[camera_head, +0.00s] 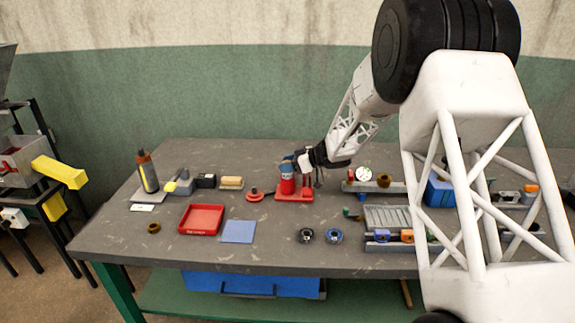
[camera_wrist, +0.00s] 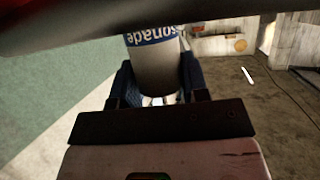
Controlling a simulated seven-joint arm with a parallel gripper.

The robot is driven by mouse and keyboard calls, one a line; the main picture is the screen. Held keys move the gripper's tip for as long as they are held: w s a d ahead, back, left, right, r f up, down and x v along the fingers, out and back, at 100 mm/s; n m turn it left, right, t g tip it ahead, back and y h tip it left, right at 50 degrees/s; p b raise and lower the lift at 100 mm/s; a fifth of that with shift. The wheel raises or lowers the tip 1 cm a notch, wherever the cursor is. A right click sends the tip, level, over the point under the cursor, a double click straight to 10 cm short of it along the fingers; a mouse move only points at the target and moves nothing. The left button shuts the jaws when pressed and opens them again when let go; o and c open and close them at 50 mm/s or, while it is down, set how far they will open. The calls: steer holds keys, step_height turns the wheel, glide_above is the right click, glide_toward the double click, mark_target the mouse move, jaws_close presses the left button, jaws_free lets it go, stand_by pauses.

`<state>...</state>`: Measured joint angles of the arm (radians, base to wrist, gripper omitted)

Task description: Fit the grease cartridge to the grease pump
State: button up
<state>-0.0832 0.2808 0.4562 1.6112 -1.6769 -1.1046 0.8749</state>
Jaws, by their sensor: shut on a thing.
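A grey-white cylinder with a blue lettered label, which I take to be the grease cartridge (camera_wrist: 155,62), is between the two dark blue fingers of my gripper (camera_wrist: 157,86) in the wrist view. My gripper is shut on it. In the head view my gripper (camera_head: 296,161) is at the top of a red upright body on a red base, apparently the grease pump (camera_head: 293,196). Blue shows at the top of the red body, right at the fingers. I cannot tell whether the cartridge is seated on the pump or only held against it.
On the grey table (camera_head: 270,258) a red disc-shaped part (camera_head: 254,196) lies just left of the pump. A red tray (camera_head: 201,219) and a blue mat (camera_head: 238,232) lie in front. Two small rings (camera_head: 306,235) lie nearer the front edge. Racks and a blue box (camera_head: 440,191) crowd the right.

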steer(key=o, duration=1.1)
steer(key=shift+c, duration=0.2)
steer(key=shift+d, duration=0.1)
steer(key=shift+v, duration=3.85)
